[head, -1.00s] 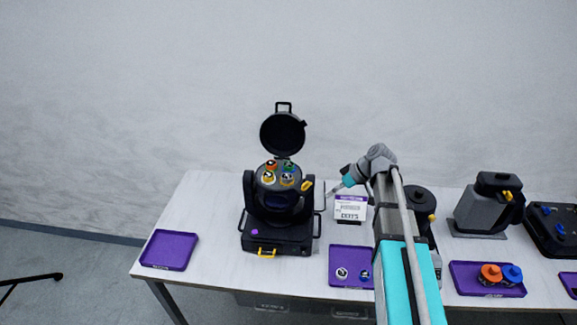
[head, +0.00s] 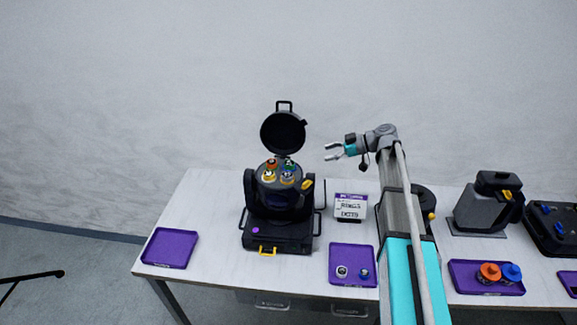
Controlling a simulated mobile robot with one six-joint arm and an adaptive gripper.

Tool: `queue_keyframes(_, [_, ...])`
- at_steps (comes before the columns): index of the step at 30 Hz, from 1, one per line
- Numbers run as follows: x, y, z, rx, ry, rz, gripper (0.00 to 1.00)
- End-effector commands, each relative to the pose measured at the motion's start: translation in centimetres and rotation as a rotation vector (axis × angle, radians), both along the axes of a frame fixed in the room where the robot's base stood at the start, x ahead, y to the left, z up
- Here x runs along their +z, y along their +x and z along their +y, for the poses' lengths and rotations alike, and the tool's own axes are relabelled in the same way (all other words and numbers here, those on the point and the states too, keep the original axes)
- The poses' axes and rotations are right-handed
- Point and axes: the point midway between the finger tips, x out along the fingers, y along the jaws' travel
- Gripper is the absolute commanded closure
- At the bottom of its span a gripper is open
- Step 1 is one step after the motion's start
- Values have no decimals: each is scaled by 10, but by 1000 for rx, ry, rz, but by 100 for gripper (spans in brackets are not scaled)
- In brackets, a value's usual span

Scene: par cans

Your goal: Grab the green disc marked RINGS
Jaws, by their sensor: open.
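A black fixture (head: 277,238) stands on the table with its round lid (head: 283,133) swung up. Several small coloured discs sit in its open top. The green disc (head: 289,163) is at the back right of this group, beside a red one (head: 271,163). Markings on the discs are too small to read. My gripper (head: 327,152) is open and empty. In the picture it is right of the green disc and a little higher, its fingers pointing left.
A small sign (head: 350,208) with RINGS and DOTS lines stands right of the fixture. A purple tray (head: 352,257) before it holds two small discs. An empty purple tray (head: 170,248) lies at left. The raised lid stands behind the discs.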

Motion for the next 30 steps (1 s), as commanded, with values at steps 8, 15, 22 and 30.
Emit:
queue_keyframes(8, [-12, 0, 22, 2, -1, 1, 29])
queue_keyframes(15, [-26, 1, 54, 1, -1, 1, 29])
queue_keyframes(22, [-33, 2, 75, 0, -1, 1, 29])
queue_keyframes(30, [-33, 3, 78, -3, -1, 1, 29])
